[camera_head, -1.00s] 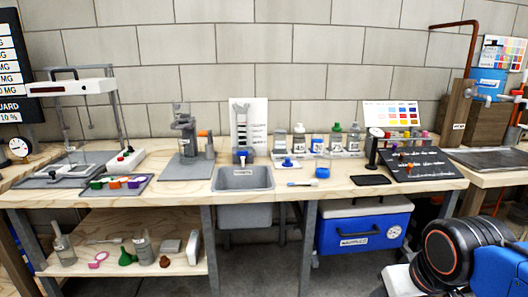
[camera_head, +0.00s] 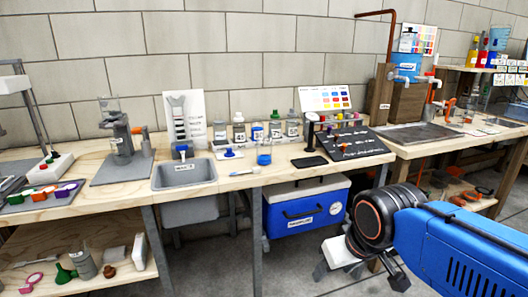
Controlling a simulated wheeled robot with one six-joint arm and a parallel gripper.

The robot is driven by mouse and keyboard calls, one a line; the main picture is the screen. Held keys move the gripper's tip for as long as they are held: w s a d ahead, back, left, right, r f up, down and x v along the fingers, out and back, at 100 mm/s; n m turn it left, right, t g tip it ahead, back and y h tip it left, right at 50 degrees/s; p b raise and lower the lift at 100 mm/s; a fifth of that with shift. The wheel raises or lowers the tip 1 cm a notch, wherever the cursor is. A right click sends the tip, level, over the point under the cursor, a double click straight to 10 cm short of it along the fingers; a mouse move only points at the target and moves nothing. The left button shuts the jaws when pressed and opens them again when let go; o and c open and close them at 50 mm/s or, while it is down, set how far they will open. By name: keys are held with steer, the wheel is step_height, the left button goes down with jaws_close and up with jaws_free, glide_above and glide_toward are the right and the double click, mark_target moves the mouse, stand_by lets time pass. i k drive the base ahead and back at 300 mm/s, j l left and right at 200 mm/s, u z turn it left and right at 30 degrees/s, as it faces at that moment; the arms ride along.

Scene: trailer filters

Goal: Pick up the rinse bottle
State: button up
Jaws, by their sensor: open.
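Several bottles stand in a row at the back of the wooden bench. A grey container (camera_head: 84,265) on the lower shelf is partly cut off from clear view. My gripper (camera_head: 361,272) is at the lower right, in front of the bench and below its top, well apart from the bottles. Its jaws are open and I see nothing between them.
A grey sink (camera_head: 184,174) is set in the bench (camera_head: 215,190). A small blue cup (camera_head: 264,156), a black pad (camera_head: 309,162) and a dark sloped board (camera_head: 352,146) lie right of it. A blue cooler (camera_head: 304,208) stands under the bench. A second bench is at right.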

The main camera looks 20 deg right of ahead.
mark_target(219, 128)
steer(key=i+j+z, duration=0.15)
steer(key=i+z, duration=0.2)
steer(key=z, duration=0.15)
steer(key=i+j+z, duration=0.25)
steer(key=z, duration=0.25)
steer(key=i+j, duration=0.05)
steer(key=i, duration=0.05)
